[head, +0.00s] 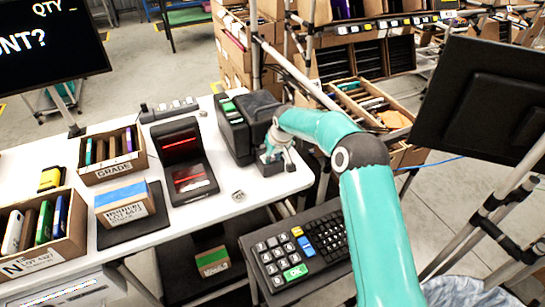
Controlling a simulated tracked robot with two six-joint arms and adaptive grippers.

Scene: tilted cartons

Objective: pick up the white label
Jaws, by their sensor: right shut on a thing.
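My right gripper (276,158) is at the right end of the white table, beside the front of a black printer (236,134). Its arm comes in from the lower right. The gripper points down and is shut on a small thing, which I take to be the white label. The fingers hide it almost wholly, so its shape and edges cannot be made out. My left gripper is not in view.
A black scanner (190,180) with red lines stands left of the printer. A small grey piece (238,196) lies on the table (222,212). A keypad (296,250) is in front, below the arm. Cartons (112,168) stand at left; a black monitor (480,95) is at right.

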